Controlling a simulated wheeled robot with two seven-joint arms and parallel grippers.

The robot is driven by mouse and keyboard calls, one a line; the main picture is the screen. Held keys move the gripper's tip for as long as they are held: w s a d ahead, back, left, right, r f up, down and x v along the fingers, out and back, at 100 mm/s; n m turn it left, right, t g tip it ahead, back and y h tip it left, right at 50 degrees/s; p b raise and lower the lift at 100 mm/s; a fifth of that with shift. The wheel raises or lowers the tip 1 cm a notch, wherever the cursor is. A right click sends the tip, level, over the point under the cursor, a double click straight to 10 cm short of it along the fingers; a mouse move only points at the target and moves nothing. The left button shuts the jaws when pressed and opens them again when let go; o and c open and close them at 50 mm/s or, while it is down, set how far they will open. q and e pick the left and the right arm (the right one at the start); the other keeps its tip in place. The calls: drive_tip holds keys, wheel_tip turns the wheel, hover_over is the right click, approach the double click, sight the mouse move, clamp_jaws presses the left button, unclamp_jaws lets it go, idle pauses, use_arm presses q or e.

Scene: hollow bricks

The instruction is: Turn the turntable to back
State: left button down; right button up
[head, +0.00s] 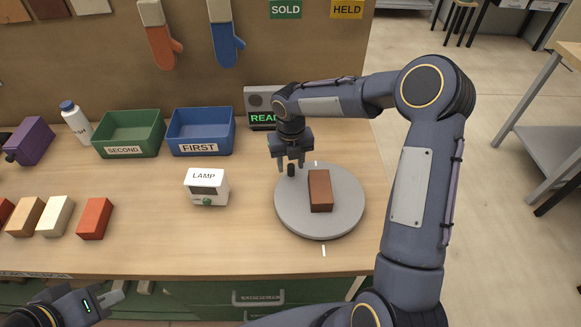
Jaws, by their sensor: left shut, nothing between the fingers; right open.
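The turntable (343,222) is a round grey disc on the right part of the bench. A short black peg (291,170) stands near the disc's back left edge. My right gripper (291,166) points down over the peg with its fingers open. The peg shows between the fingertips; I cannot tell whether they touch it. My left gripper (117,292) is low at the front left, shut and empty, away from the turntable.
White marks lie on the bench behind the disc and in front of it (324,251). A lamp box (206,187) stands left of the turntable. Green (129,133) and blue (200,131) bins and a display (262,108) stand behind. Several bricks (95,219) lie at left.

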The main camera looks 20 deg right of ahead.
drive_tip(key=shift+r, duration=2.7)
drive_tip(key=s+d+r+m+t+y, duration=0.1)
drive_tip(key=s+d+r+m, duration=0.1)
drive_tip(key=s+r+m, duration=0.5)
drive_tip(key=s+d+r+m+t, duration=0.1)
drive_tip(key=s+r+m, duration=0.2)
drive_tip(key=s+m, duration=0.75)
drive_tip(key=s+a+f+m+t+y, duration=0.1)
drive_tip(key=s+a+m+t+y, duration=0.1)
drive_tip(key=s+m, duration=0.9)
drive_tip(key=m+t, duration=0.1)
drive_tip(key=m, duration=0.7)
drive_tip(key=shift+a+f+t+y, duration=0.2)
drive_tip(key=shift+a+t+y, duration=0.1)
drive_tip(key=shift+y, duration=0.1)
